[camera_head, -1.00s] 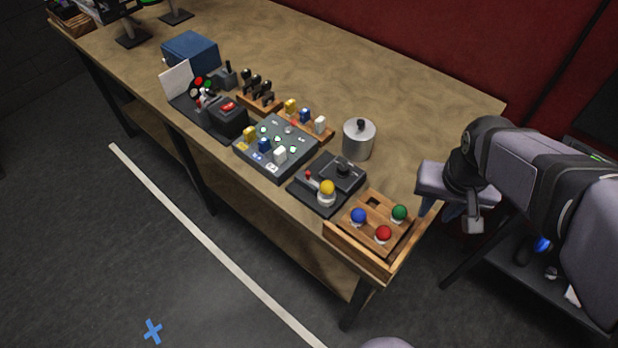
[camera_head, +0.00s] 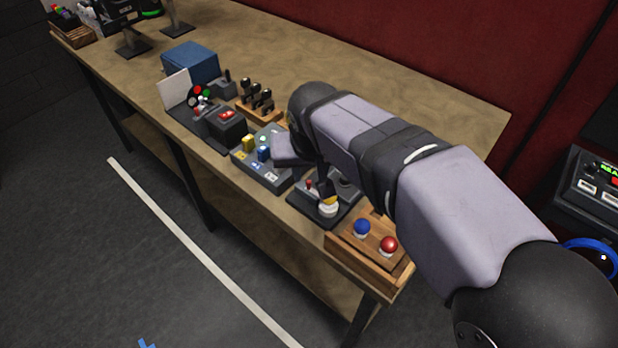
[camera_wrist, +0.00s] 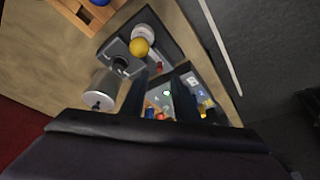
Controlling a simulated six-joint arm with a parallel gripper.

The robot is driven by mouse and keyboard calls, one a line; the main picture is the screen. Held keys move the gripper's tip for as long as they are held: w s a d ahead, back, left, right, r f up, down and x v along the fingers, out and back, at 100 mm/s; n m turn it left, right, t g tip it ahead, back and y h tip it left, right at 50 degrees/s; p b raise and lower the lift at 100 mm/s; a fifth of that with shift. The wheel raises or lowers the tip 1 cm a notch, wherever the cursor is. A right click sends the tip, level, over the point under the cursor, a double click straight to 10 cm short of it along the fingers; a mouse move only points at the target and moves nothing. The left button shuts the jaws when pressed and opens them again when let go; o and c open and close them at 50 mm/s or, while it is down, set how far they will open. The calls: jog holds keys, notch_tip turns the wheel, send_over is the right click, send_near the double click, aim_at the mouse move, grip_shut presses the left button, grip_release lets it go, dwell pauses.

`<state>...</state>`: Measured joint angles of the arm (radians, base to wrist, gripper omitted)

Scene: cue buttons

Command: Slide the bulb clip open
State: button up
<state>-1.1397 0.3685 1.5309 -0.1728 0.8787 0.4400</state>
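The yellow bulb (camera_head: 329,199) sits on a white socket (camera_head: 328,210) on a dark base plate (camera_head: 300,207), partly covered by my arm in the head view. It shows clearly in the wrist view (camera_wrist: 139,47), beside a grey block with a black knob (camera_wrist: 120,65). A small red-tipped part (camera_head: 310,184) stands on the same base; in the wrist view it shows (camera_wrist: 159,66) just beyond my fingertips. My gripper (camera_wrist: 162,82) is open, its two dark fingers apart with nothing seen held between them. I cannot tell whether the fingers touch anything.
A panel with coloured blocks (camera_head: 246,161) lies left of the base, partly under my gripper. A wooden tray (camera_head: 345,252) with coloured balls stands to the right. A metal canister (camera_wrist: 100,90) stands close by, hidden in the head view.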

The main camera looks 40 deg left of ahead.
aim_at(309, 182)
jog(key=shift+p+x, duration=0.45)
jog(key=shift+x, duration=2.4)
jog(key=shift+d, duration=0.1)
jog(key=shift+c, duration=0.3)
